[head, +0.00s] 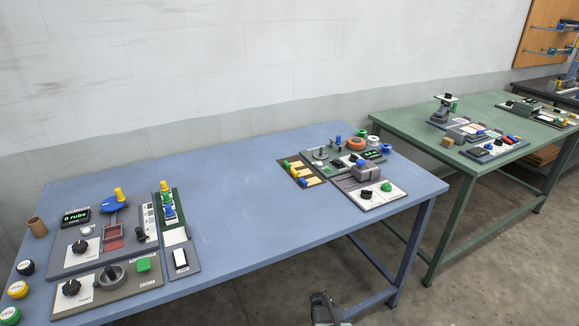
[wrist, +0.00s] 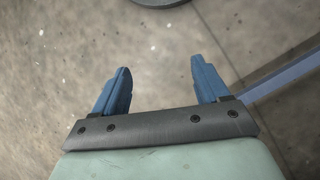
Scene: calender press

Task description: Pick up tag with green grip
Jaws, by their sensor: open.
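A brown board (head: 291,181) lies on the blue table and holds several small tags with coloured grips. The tag with the green grip (head: 288,164) appears to be at its far left end; it is small, and its exact shape is hard to tell. My gripper (wrist: 160,84) is open and empty, with two blue fingers apart over the concrete floor. In the head view, part of my gripper (head: 323,309) shows at the bottom edge, in front of the table and well away from the board. The tags are not in the wrist view.
The blue table (head: 240,220) has clear room in its middle. A panel with a display (head: 76,216), knobs and a green button (head: 143,264) stands at left. A grey press panel (head: 372,202) stands right of the board. A green table (head: 405,130) stands farther right.

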